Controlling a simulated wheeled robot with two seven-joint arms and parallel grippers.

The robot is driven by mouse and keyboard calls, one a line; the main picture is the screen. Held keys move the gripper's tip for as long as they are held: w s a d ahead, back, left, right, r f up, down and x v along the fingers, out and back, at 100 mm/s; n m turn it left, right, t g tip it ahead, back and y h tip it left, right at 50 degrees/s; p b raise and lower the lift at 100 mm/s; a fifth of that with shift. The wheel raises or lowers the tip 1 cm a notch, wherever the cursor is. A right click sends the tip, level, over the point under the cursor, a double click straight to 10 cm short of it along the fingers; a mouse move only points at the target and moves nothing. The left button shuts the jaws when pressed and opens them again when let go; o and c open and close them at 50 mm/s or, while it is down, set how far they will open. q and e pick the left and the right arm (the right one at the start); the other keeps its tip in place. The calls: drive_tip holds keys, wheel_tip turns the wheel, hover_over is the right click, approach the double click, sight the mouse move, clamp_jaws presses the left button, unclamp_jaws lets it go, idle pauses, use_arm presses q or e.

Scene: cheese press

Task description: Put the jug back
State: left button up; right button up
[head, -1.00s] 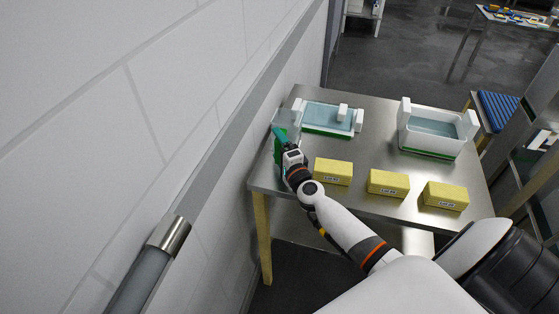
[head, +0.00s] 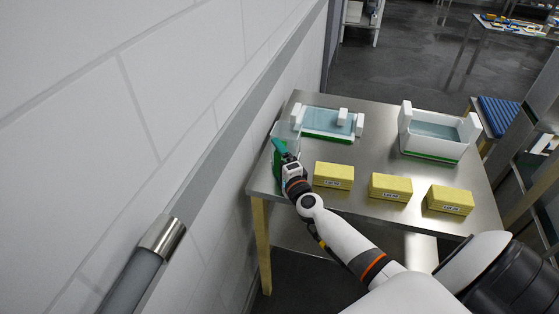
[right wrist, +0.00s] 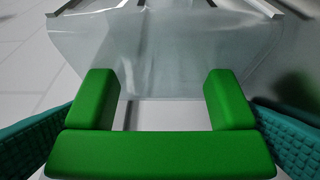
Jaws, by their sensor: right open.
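The jug (head: 291,131) is a clear, see-through vessel with a green handle. It stands at the left edge of the steel table (head: 385,222), close to the wall. In the right wrist view the clear body (right wrist: 165,55) is ahead and the green handle (right wrist: 160,156) is in front. My right gripper (head: 281,148) is at the handle, and in the wrist view its teal finger pads (right wrist: 160,140) stand apart on either side of it. The gripper hides part of the jug in the head view. My left gripper is not in view.
A tray with blue-grey contents and white blocks (head: 343,117) lies behind the jug. A white bin (head: 432,149) stands at the right. Several yellow labelled blocks line the front, one (head: 333,170) nearest the gripper. The wall (head: 150,120) is close on the left.

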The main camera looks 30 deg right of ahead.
drive_tip(key=shift+r, duration=0.2)
drive_tip(key=s+a, duration=0.1)
drive_tip(key=s, duration=1.1)
drive_tip(key=shift+a, duration=0.35)
